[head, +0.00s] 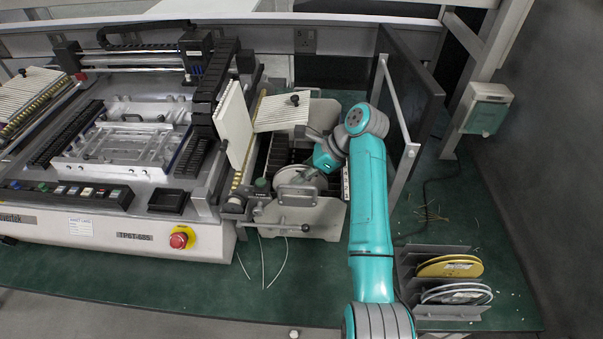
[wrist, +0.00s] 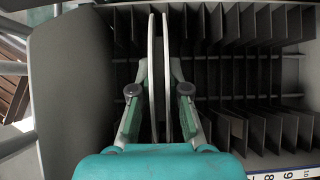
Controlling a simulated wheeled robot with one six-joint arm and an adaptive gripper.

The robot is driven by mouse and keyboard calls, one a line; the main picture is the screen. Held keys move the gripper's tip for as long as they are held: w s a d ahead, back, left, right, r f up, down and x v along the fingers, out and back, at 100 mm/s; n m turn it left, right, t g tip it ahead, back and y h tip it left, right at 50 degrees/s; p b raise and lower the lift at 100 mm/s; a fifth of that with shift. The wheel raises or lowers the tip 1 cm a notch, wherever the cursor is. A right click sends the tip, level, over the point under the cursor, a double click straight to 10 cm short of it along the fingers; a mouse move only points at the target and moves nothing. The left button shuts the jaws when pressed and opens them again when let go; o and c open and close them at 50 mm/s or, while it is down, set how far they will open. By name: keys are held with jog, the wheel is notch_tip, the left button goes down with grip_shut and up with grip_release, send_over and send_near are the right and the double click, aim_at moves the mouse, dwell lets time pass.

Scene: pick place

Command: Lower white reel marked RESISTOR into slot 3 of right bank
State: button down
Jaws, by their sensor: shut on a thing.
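My gripper (head: 308,174) is shut on a white reel (head: 289,176) at the feeder bank on the machine's right side. In the wrist view the reel (wrist: 152,85) is upright and edge-on between the two fingers of my gripper (wrist: 158,100). The right bank (head: 322,216) has a row of dark upright dividers, which show in the wrist view (wrist: 262,130) to the right of the reel. The reel is over or among the dividers; its lower edge is hidden, so I cannot tell its depth or slot. The RESISTOR marking is not readable.
A number strip (wrist: 285,174) shows 7 to 10. A grey side plate (wrist: 70,85) stands left of the reel. A rack (head: 408,285) at the front right holds a yellow reel (head: 450,266) and a white reel (head: 457,292). A dark panel (head: 408,75) stands behind my arm.

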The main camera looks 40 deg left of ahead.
jog(key=shift+f, duration=0.7)
jog(key=c, duration=0.7)
grip_release()
jog(key=shift+c, duration=0.2)
jog(key=shift+r, duration=4)
